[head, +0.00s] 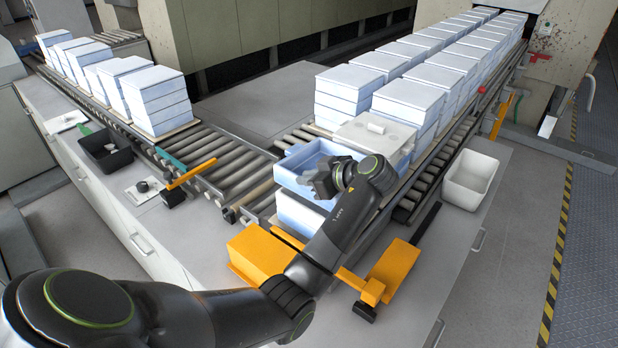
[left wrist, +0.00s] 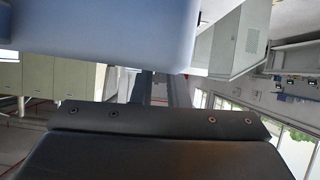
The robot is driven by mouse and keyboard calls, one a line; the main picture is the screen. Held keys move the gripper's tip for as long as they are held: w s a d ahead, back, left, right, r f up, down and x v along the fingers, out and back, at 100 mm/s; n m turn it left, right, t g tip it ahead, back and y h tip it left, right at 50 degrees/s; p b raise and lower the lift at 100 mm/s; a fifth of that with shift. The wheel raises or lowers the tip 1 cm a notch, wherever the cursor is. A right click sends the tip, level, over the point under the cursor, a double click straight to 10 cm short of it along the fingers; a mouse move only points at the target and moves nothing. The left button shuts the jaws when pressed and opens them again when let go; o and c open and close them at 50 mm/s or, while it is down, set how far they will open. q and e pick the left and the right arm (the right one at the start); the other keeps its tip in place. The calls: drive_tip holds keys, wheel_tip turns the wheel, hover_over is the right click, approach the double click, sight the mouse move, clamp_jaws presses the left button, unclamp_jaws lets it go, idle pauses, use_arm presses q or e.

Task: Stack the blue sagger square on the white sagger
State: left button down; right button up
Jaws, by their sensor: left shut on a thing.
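The blue sagger (head: 300,158) is an open, square, light-blue tray in the middle of the head view. My left gripper (head: 322,181) is shut on its near right wall. The sagger also fills the top of the left wrist view (left wrist: 110,30). Below it stands a pale box (head: 297,214), partly hidden by the sagger and my arm; whether they touch is not clear. A white sagger with a lid (head: 376,131) stands just behind and to the right, on a blue stack. My right gripper is not in view.
Stacks of pale-blue saggers (head: 410,95) fill the conveyor behind, and more stacks (head: 155,98) stand on the left conveyor. Orange pushers (head: 258,252) flank the near end. A white bin (head: 470,180) stands at right, a black bin (head: 105,150) at left. The cross rollers are bare.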

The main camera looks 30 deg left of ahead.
use_arm(q)
drive_tip(key=shift+r, duration=0.15)
drive_tip(key=shift+f+b, duration=1.15)
drive_tip(key=shift+f, duration=0.2)
drive_tip(key=shift+f, duration=0.15)
